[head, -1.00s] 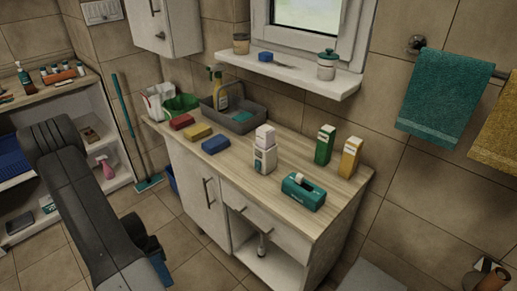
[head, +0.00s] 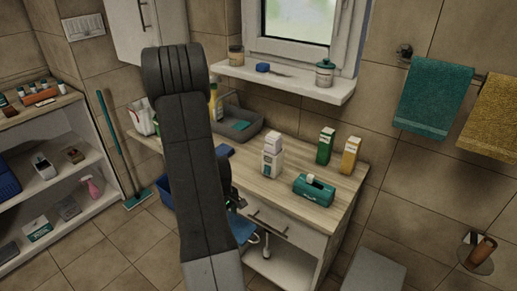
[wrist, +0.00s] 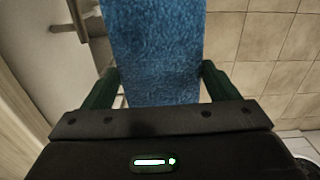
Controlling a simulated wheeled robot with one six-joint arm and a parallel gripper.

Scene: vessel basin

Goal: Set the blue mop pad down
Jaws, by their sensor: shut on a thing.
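The blue mop pad (wrist: 152,50) fills the upper middle of the wrist view, a fuzzy strip between the two green fingers of my gripper (wrist: 157,86). My gripper is shut on it and holds it out over the floor. In the head view part of the pad (head: 242,228) shows beside my arm, in front of the counter's cabinet front and below its top. Most of my gripper is hidden behind my arm there.
Open shelves (head: 78,158) stand at left. A teal mop (head: 117,150) leans between.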

